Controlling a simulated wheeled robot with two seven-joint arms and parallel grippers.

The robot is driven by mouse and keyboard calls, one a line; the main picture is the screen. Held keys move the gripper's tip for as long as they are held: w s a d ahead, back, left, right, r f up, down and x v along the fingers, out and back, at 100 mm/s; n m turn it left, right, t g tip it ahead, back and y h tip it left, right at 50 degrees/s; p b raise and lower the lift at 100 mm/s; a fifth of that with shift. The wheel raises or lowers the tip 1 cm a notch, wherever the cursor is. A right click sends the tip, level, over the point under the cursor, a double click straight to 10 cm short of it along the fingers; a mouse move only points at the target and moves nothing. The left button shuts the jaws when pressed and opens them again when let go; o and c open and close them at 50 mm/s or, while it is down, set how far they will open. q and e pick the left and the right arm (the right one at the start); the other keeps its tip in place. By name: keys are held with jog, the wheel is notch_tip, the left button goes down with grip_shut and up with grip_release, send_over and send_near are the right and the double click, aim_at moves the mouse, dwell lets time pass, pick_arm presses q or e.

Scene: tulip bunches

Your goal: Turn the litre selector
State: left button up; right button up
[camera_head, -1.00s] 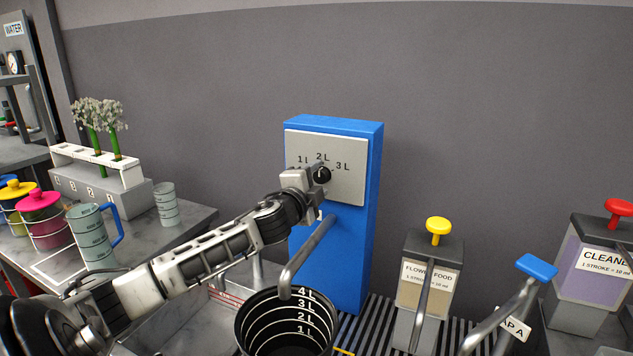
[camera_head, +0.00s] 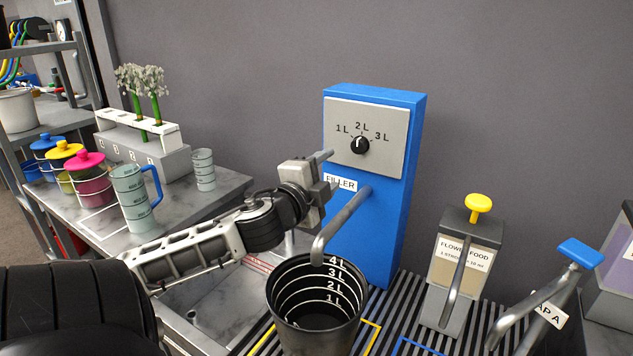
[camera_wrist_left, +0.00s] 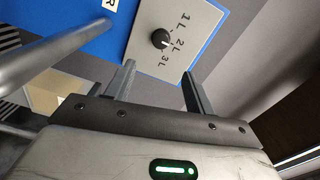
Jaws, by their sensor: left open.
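The litre selector is a round black knob (camera_head: 360,145) on the grey panel (camera_head: 340,165) of the blue filler (camera_head: 400,200). Labels 1L, 2L and 3L arc above it, and its white mark points up at about 2L. The knob also shows whole in the left wrist view (camera_wrist_left: 160,39), its mark towards 2L. My left gripper (camera_head: 328,168) is open and empty, left of and below the knob and apart from it. In the left wrist view its two fingers (camera_wrist_left: 158,78) are spread with nothing between them. My right gripper is not in view.
A black bucket (camera_head: 310,335) with litre marks stands below the filler's spout (camera_head: 340,225). A flower food dispenser (camera_head: 460,260) and a blue-handled tap (camera_head: 575,255) stand right. A measuring jug (camera_head: 135,200), a cup (camera_head: 204,170) and a flower rack (camera_head: 140,150) stand on the left table.

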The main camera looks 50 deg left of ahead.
pick_arm(q)
jog(key=shift+v, duration=1.7)
